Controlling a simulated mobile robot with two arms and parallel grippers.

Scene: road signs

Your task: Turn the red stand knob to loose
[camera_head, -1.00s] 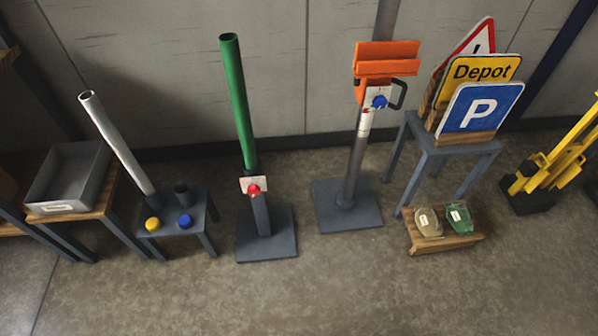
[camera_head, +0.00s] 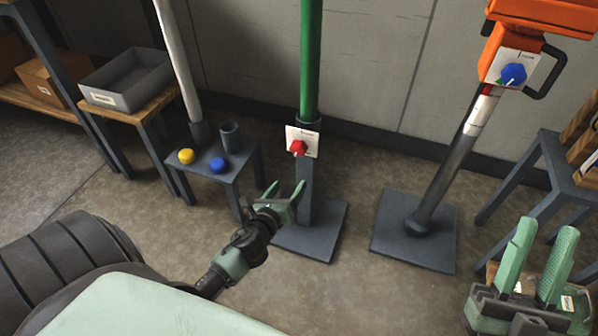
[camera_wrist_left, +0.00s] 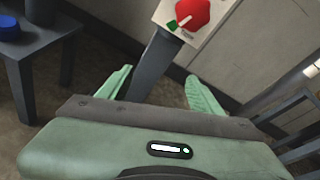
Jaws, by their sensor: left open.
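The red knob (camera_head: 298,147) sits on a white label plate (camera_head: 311,141) on the stand holding the green pole (camera_head: 311,60). The left wrist view shows the knob (camera_wrist_left: 192,13) large at the top, cut by the frame edge, with a green mark at its lower left. Its exact setting is too small to read. My left gripper (camera_head: 285,194) is open and empty, below and slightly left of the knob, not touching it. Its two spread fingers show in the left wrist view (camera_wrist_left: 160,76). My right gripper (camera_head: 543,232) is open at the lower right, far from the knob.
The small table (camera_head: 240,167) with yellow (camera_head: 186,156) and blue (camera_head: 218,165) knobs stands left of the stand. A grey tray (camera_head: 125,80) is further left. Another stand with an orange head (camera_head: 540,18) and a blue knob (camera_head: 513,74) is right. The stand's base plate (camera_head: 312,238) lies beneath.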

